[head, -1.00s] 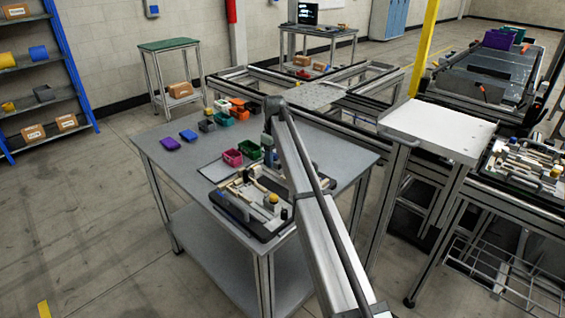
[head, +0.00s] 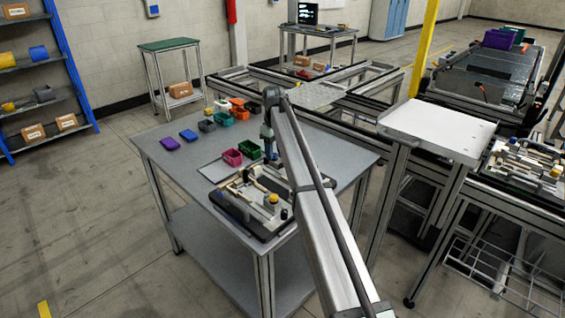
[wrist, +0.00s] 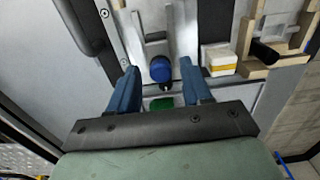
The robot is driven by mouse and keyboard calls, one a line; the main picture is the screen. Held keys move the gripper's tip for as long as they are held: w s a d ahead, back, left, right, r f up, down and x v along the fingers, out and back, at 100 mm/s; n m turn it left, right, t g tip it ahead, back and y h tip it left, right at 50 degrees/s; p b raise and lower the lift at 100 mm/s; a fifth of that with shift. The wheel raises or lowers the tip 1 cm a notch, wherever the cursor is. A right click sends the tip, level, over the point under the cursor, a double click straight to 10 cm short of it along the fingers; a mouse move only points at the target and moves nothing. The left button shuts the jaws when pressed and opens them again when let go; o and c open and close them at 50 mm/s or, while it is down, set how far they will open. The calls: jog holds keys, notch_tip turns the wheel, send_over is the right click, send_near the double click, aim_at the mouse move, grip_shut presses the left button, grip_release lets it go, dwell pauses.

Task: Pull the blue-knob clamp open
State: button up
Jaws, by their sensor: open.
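The blue knob (wrist: 160,69) of the clamp shows in the wrist view, ahead of my gripper and between the lines of its fingers. The clamp's grey forked bar (wrist: 156,45) runs up from the knob over a pale plate. My gripper (wrist: 159,68) is open, with one blue finger on each side of the knob and a visible gap to both. I cannot tell how far the knob is below the fingertips. In the head view, the pallet fixture (head: 236,213) sits on the grey table, partly behind my arm; the blue knob cannot be made out there.
A white and yellow block (wrist: 219,60) and a wooden bracket with a black knob (wrist: 264,52) stand right of the clamp. A dark handle (wrist: 82,28) lies left. Crimson (head: 232,158) and green (head: 249,149) bins stand behind the fixture.

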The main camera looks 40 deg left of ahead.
jog(key=shift+r, duration=2.45)
jog(key=shift+o, duration=0.3)
